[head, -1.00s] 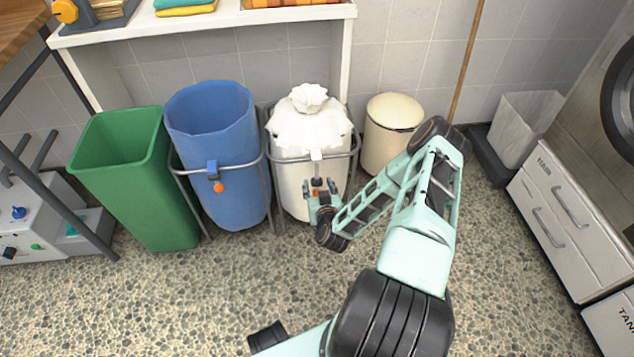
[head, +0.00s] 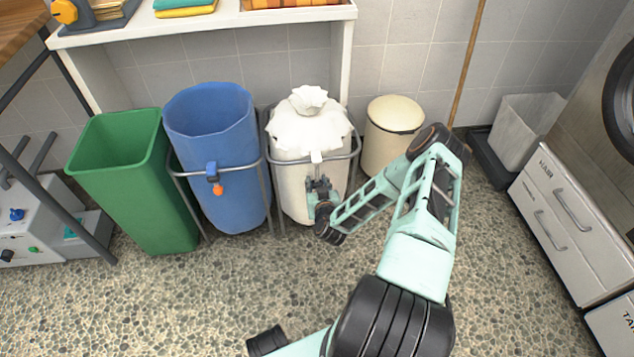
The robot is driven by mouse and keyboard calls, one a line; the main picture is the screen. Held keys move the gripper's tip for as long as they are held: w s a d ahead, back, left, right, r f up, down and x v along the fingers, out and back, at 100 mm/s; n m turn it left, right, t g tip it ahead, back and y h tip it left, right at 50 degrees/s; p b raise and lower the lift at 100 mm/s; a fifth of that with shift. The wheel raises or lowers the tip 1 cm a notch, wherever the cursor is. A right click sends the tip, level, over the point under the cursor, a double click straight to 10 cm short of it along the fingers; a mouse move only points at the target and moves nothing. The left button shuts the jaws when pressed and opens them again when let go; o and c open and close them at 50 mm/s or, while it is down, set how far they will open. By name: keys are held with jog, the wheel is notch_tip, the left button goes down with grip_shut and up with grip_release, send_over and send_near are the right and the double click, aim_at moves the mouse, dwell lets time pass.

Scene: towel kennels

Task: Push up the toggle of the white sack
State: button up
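The white sack (head: 297,190) hangs in a grey metal frame, its top gathered into a crumpled knot. A small white block (head: 316,156), which looks like its toggle, sits at the front by the frame's ring. My gripper (head: 320,184) is in front of the sack, just below that block. The gripper hides the cord below the block, and no orange end shows there. I cannot tell whether it touches the block or how far the fingers are apart.
A green bin (head: 150,195) is farther left. A cream bin (head: 390,140) stands right, behind my arm. A white shelf (head: 215,22) is above. The floor in front is clear.

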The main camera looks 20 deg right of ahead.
aim_at(317, 182)
grip_shut()
jog(key=shift+r+p, duration=3.05)
jog(key=shift+r, duration=1.2)
jog(key=o, duration=0.9)
grip_release()
jog(key=shift+v, duration=6)
